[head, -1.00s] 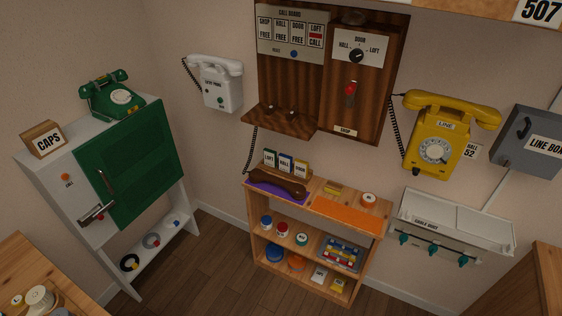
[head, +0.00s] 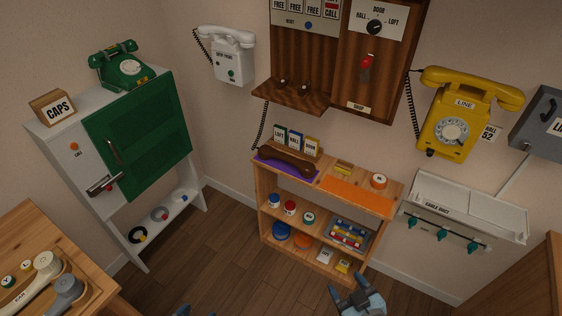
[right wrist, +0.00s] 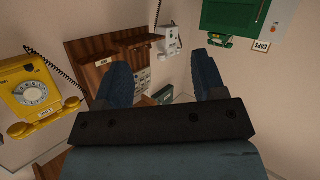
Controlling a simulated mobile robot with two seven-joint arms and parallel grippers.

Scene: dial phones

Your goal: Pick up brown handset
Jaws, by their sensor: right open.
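The brown handset (head: 288,163) lies on a purple mat (head: 262,171) on top of the small wooden shelf unit, in front of upright cards. A cord hangs down the wall near its left end. My right gripper (head: 357,283) is at the bottom of the head view, in front of the shelf unit, apart from the handset. It is open and empty, its two blue fingers spread in the right wrist view (right wrist: 163,80). I cannot make out the handset in that view. Only small bluish tips, probably my left gripper (head: 195,312), show at the bottom edge.
The shelf unit (head: 263,211) also carries an orange mat (head: 357,197) and a tape roll (head: 379,181). The wooden call board (head: 365,72) hangs above. A yellow phone (head: 451,131) and a cable duct (head: 466,213) are to the right. A green-doored cabinet (head: 142,132) stands left.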

